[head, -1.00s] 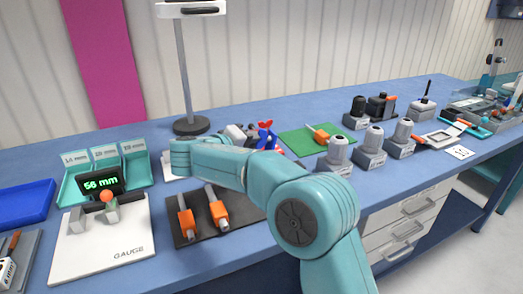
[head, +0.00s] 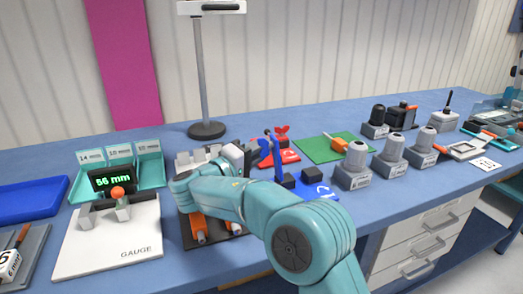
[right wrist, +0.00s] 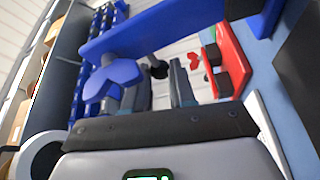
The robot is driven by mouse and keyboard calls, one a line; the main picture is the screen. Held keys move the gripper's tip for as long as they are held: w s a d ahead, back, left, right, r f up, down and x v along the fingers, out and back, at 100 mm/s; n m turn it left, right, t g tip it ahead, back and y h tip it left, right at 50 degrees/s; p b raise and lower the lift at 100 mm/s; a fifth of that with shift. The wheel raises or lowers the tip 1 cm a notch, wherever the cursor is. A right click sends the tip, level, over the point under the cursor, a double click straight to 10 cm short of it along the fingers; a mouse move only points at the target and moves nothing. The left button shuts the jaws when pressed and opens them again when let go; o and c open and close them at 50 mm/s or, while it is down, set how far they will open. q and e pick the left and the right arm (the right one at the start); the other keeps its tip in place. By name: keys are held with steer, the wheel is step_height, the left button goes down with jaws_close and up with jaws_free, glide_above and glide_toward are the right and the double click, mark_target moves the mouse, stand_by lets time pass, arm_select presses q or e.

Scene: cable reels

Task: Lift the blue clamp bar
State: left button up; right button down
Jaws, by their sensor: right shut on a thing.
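The blue clamp bar (head: 277,160) stands steeply upright beside its blue base (head: 316,188) in the head view. In the right wrist view the bar (right wrist: 165,32) runs across the top, with a blue winged knob (right wrist: 115,76) below it at left. My right gripper (head: 257,156) is at the bar's left side, partly hidden behind my own arm. In the right wrist view its dark fingers (right wrist: 163,78) reach up to the bar and are shut on it, though the contact itself is hard to see. My left gripper is not in view.
A red clamp (head: 280,150) stands just behind the blue one. A green mat (head: 318,147) lies to its right, with several grey posts in front of it. A lamp-like stand (head: 206,129) is behind my arm. The white gauge board (head: 110,245) is at left.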

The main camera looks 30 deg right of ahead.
steer(key=shift+r, duration=0.15)
steer(key=c, duration=1.2)
jaws_free()
steer(key=shift+w, duration=0.1)
steer(key=v, duration=1.6)
steer(key=shift+a+f, duration=0.15)
steer(key=shift+f, duration=0.1)
step_height(320, 180, up, 10)
steer(key=p, duration=0.8)
